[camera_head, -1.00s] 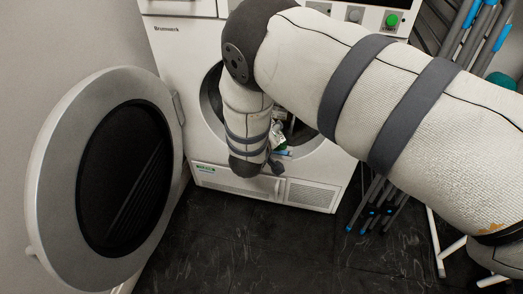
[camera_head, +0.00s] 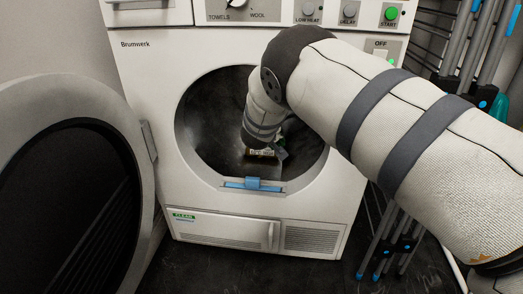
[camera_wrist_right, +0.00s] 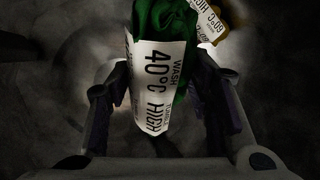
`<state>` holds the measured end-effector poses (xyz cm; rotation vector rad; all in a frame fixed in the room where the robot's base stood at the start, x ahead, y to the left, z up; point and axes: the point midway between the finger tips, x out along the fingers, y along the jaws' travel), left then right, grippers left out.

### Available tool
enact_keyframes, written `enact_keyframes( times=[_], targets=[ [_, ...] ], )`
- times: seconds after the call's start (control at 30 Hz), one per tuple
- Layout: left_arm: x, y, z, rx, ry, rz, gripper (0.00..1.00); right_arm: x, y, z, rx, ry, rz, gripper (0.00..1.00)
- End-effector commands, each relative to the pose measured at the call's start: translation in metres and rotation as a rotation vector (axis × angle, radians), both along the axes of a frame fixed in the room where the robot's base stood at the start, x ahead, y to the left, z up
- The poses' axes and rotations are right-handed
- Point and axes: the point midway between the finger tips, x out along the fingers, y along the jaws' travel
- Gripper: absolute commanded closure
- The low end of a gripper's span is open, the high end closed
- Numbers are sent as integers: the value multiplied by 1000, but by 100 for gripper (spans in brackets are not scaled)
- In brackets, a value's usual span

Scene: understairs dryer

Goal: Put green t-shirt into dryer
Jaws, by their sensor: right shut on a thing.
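The green t-shirt (camera_wrist_right: 158,18) shows in the right wrist view as bunched green cloth with a white wash label (camera_wrist_right: 157,85) reading 40°C HIGH. My right gripper (camera_wrist_right: 165,98) is shut on it, with one finger on each side of the label. In the head view my right arm reaches through the round opening of the white dryer (camera_head: 140,120), and my right gripper (camera_head: 268,156) is inside the drum. The arm hides most of the cloth there. My left gripper is not in view.
The dryer door (camera_head: 28,125) stands wide open at the left. A blue latch piece (camera_head: 252,184) sits on the lower rim of the opening. A second label (camera_wrist_right: 207,24) reading 60°C HIGH shows beside the cloth. Folded metal racks (camera_head: 400,245) stand right of the dryer.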

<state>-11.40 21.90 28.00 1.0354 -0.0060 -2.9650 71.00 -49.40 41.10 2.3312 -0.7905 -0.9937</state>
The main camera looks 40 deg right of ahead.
Motion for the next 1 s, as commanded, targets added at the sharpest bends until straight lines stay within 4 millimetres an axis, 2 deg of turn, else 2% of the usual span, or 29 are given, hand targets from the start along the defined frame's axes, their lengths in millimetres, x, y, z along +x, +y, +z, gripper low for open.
enact_keyframes(
  times=[0.03, 0.2, 0.57, 1.0],
  targets=[
    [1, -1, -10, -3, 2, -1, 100, 4, -5, -7, -1, 0, -2, 84],
    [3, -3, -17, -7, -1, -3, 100, 12, -14, -2, 0, -3, 0, 84],
    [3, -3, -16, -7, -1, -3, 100, 12, -15, -2, -1, -1, 1, 84],
    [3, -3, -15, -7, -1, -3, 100, 12, -15, -24, -1, 0, 1, 84]
  ],
)
